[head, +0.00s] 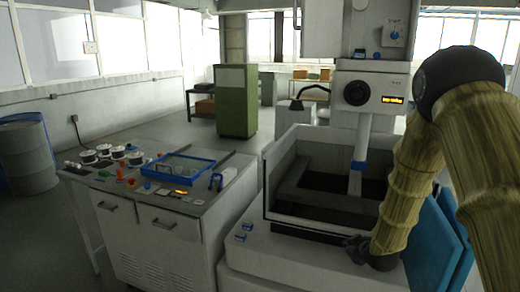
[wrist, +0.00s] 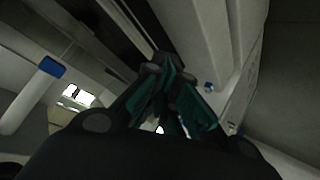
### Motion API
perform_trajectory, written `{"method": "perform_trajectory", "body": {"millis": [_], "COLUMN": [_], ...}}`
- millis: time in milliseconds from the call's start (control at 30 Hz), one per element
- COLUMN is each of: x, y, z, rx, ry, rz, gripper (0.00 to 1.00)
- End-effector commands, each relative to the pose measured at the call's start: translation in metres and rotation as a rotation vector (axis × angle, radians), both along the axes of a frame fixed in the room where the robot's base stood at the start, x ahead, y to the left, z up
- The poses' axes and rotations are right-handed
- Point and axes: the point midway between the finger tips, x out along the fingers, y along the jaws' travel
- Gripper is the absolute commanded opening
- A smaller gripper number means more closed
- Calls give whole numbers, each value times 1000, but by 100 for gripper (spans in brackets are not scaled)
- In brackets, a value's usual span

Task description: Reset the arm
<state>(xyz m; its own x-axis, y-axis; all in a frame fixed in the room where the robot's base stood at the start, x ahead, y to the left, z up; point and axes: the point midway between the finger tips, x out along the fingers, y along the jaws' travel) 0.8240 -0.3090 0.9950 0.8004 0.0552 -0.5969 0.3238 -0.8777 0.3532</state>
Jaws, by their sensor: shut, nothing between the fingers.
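My arm (head: 410,180), with a yellow-brown bamboo-like surface, comes in from the right side of the head view and bends down. My gripper (head: 352,246) is dark and small at its lower end, in front of the machine's tank (head: 300,228). In the wrist view my gripper (wrist: 172,112) shows its dark fingers with teal pads drawn together, with nothing seen between them. The fingertips are dim in both views, and I cannot tell whether they touch the tank's edge.
The wire erosion machine (head: 358,95) stands behind the tank. A grey cabinet (head: 165,240) at left carries a blue tray (head: 180,181), white spools (head: 88,156) and small parts. Blue panels (head: 430,260) stand close at right. A green cabinet (head: 236,100) stands farther back, with open floor near it.

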Motion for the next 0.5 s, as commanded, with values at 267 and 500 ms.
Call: {"method": "perform_trajectory", "body": {"millis": [267, 500], "x": [-106, -214], "y": [25, 45], "z": [-128, -212], "rx": [96, 160], "ry": [230, 431], "rz": [-99, -203], "gripper": [0, 0]}}
